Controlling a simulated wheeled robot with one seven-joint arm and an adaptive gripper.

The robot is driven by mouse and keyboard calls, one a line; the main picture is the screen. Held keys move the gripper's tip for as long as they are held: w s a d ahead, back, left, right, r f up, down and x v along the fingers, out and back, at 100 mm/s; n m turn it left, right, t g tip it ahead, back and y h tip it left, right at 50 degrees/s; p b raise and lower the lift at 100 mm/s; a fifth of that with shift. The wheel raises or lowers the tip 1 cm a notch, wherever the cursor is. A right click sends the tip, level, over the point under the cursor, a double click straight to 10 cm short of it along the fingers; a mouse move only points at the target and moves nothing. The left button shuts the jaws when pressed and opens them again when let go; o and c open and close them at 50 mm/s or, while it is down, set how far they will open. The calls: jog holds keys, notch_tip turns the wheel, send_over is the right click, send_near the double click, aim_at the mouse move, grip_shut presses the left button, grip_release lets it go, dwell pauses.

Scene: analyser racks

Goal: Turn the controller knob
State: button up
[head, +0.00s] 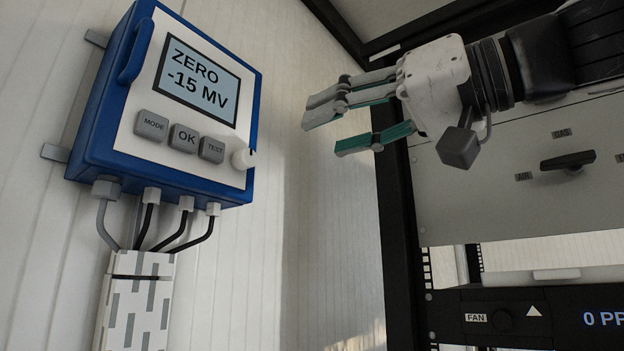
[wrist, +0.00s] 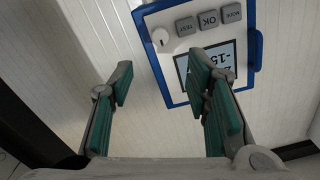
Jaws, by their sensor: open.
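The controller (head: 128,143) is a blue wall box with a white face, and its screen (head: 201,81) reads "ZERO -15 MV". Its white knob (head: 243,159) sits at the lower right of the face, beside the TEST button. My gripper (head: 334,125) is open and empty, to the right of the controller and apart from it, with its fingers pointing left. In the wrist view the box appears upside down, and the knob (wrist: 163,40) shows beyond and between the open fingers. The right-hand finger covers part of the screen.
Grey MODE (head: 151,125), OK (head: 184,137) and TEST (head: 212,149) buttons sit left of the knob. Cables run from the box's underside into a patterned duct (head: 137,300). A black-framed rack (head: 395,230) with a dark handle (head: 568,162) stands at the right.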

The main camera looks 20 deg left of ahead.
aim_at(250, 158)
jog(key=p+x, duration=0.3)
jog(key=x, duration=1)
jog(key=shift+a, duration=0.3)
jog(key=shift+c, duration=0.6)
grip_shut()
